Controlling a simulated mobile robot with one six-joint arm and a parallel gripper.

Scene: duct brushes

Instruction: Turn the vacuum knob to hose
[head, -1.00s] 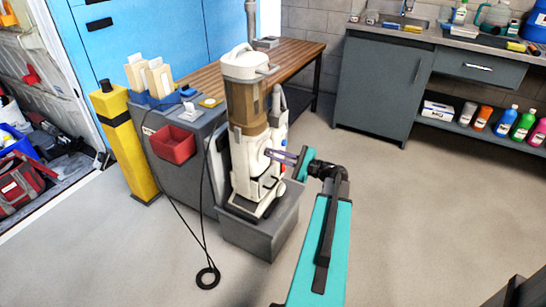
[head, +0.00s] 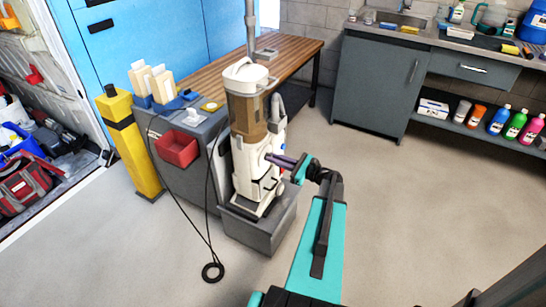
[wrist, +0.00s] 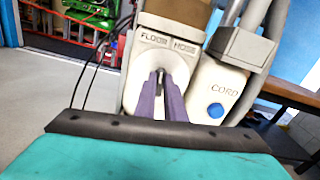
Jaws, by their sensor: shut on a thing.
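The upright vacuum (head: 246,168), white with a brown see-through canister, stands on a grey plinth. My gripper (head: 269,157) reaches its front from the right. In the wrist view the vacuum's panel has FLOOR printed at left and HOSE at right, above a pale round dial. My gripper's purple fingers (wrist: 160,82) are shut on the small dark knob (wrist: 160,76) at the dial's middle. The knob seems to point up, between the two labels. The fingers hide most of it, and it does not show in the head view.
A blue button (wrist: 215,110) marked CORD is right of the dial. A black cord hangs left of the vacuum to the floor. A red bin (head: 177,150), a yellow post (head: 133,145) and a wooden bench (head: 290,52) stand near. The floor at right is clear.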

